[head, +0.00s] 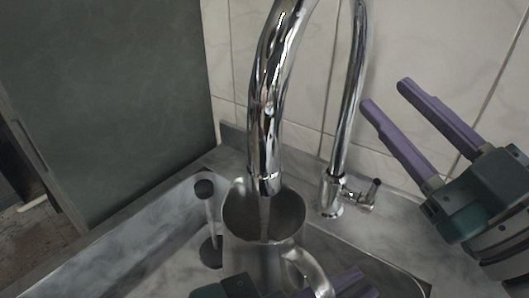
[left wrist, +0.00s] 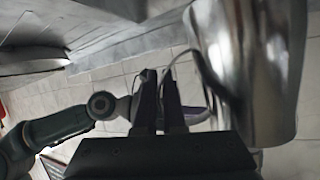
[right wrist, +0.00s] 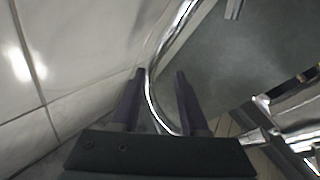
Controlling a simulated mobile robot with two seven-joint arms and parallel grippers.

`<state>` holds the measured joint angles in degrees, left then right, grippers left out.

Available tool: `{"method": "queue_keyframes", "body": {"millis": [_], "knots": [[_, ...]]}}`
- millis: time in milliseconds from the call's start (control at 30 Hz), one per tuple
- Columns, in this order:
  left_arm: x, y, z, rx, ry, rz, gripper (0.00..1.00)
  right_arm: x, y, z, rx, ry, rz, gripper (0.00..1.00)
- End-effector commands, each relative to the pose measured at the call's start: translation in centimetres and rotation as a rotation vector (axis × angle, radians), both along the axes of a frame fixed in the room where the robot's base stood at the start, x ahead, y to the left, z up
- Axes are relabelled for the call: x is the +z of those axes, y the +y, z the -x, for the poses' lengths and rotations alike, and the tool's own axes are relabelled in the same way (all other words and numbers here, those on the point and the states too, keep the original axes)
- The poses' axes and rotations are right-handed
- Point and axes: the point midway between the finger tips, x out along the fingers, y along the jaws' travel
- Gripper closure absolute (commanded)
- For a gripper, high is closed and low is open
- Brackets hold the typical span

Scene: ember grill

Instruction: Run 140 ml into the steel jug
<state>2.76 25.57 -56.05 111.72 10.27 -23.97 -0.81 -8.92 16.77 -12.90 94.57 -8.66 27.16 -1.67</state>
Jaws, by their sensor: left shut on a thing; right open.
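The steel jug (head: 250,255) stands in the sink below the chrome spout (head: 266,120), its mouth open upward. A thin stream (head: 264,217) runs from the spout's end into the jug; the water level inside cannot be made out. My left gripper (head: 350,281) is shut at the jug's handle (head: 308,268), low in the head view. In the left wrist view the jug (left wrist: 265,60) is large and close beside the fingers (left wrist: 160,75). The tap lever (head: 368,194) sits on the tap's base. My right gripper (head: 386,95) is open and empty, above and right of the lever.
A black-capped upright rod (head: 206,205) stands in the sink left of the jug. The tap's thin pipe (head: 350,90) rises between the spout and my right gripper. A tiled wall (head: 400,50) is behind, and a dark panel (head: 110,90) is at the left.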

Motion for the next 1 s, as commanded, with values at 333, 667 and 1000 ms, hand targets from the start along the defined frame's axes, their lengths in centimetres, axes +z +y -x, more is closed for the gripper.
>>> {"method": "queue_keyframes", "body": {"millis": [333,667,1000], "knots": [[0.0,0.6,5.4,0.001,0.004,0.003,1.0,0.0,0.0,0.0,0.0,0.0,0.0,0.56],[0.1,0.9,7.3,0.001,-0.004,0.002,1.0,0.0,0.0,0.0,0.0,0.0,0.0,0.56],[0.1,0.9,7.3,0.0,-0.002,0.001,1.0,-2.1,-0.4,1.4,-0.053,-0.052,0.161,0.87]]}}
